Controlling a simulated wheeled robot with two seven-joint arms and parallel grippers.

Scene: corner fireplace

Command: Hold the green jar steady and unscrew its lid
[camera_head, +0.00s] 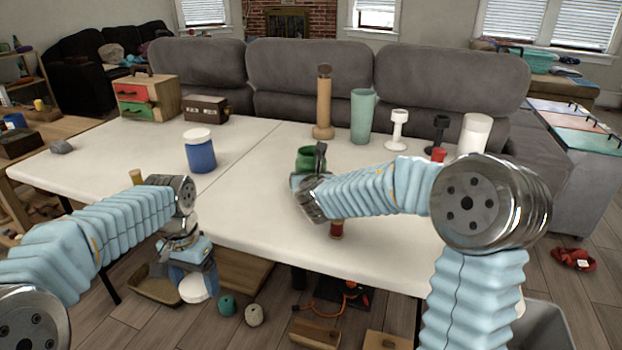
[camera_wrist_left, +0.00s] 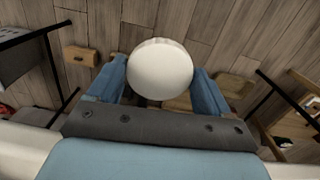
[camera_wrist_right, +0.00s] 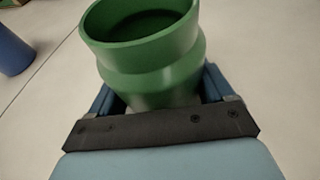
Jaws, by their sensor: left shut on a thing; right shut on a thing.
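The green jar (camera_head: 305,161) stands on the white table, and its open mouth shows in the right wrist view (camera_wrist_right: 143,58). My right gripper (camera_wrist_right: 160,92) is shut on the jar's lower body; in the head view my right arm hides part of the jar. A round white lid (camera_wrist_left: 160,68) is between the fingers of my left gripper (camera_wrist_left: 160,85), which is shut on it. In the head view the lid (camera_head: 194,291) is below the table's front edge, over the floor, well apart from the jar.
A blue jar with a white lid (camera_head: 200,152) stands left of the green jar on the white table (camera_head: 250,190). A small red item (camera_head: 336,230) is near the front edge. A wooden cylinder (camera_head: 324,105) and green tumbler (camera_head: 362,115) stand behind. Several items lie on the floor.

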